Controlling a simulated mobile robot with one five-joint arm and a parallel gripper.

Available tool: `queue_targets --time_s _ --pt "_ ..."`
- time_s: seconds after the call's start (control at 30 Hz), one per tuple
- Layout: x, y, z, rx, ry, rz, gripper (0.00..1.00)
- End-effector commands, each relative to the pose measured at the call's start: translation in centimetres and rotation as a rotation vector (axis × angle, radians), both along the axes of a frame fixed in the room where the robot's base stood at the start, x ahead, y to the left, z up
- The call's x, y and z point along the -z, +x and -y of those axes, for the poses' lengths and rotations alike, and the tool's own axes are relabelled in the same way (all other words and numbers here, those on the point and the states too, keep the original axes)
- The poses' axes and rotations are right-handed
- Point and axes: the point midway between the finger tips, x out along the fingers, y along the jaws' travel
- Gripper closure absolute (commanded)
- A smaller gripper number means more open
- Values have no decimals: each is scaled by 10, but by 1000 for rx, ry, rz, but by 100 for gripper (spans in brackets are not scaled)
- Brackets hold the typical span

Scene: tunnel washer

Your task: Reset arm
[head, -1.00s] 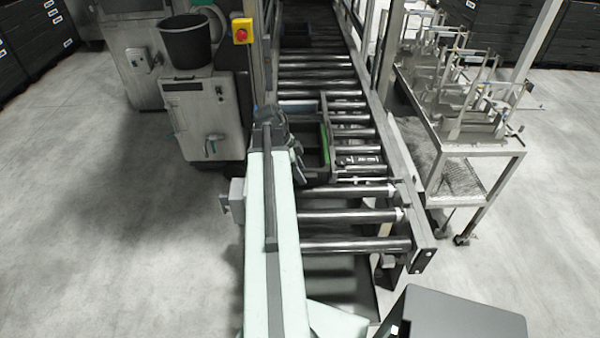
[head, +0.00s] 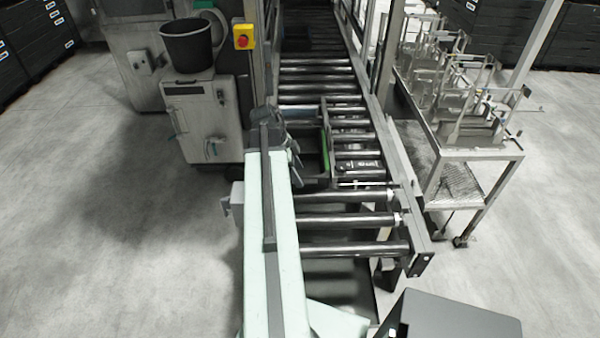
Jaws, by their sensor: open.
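My gripper (head: 294,166) is at the far end of my pale green arm, over the left side of the roller conveyor (head: 350,247). It is dark and partly hidden by the arm's end. Its jaws are open, and I see nothing held between them. A grey open frame or carrier (head: 325,120) with a green strip (head: 325,152) rests on the rollers just right of the gripper. Whether the gripper touches the carrier cannot be told from this angle.
A cabinet (head: 203,115) with a black bucket (head: 188,45) on top stands left of the conveyor. A yellow and red switch (head: 243,36) is on a post nearby. A metal table (head: 475,153) with fixtures stands right. The floor at left is clear.

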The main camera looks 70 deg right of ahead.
Motion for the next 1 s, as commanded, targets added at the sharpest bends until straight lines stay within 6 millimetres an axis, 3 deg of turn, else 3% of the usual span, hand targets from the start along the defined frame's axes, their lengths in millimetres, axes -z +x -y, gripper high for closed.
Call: queue_targets --time_s 0.03,0.2,0.57,0.67,0.77,0.83,0.9,0.97,1.0 --pt "-20 4 -1 -1 0 0 35" --pt "-46 15 -6 -2 0 0 35" --pt "-46 18 -7 -1 -1 0 35" --pt "-42 33 -13 -30 0 1 35" --pt "-33 83 -35 -122 0 0 35" --pt "-25 132 -65 -223 0 0 35" --pt "-17 181 -105 -329 5 6 35" --pt "-10 218 -142 -417 14 17 35" --pt "-5 240 -169 -483 25 25 35"
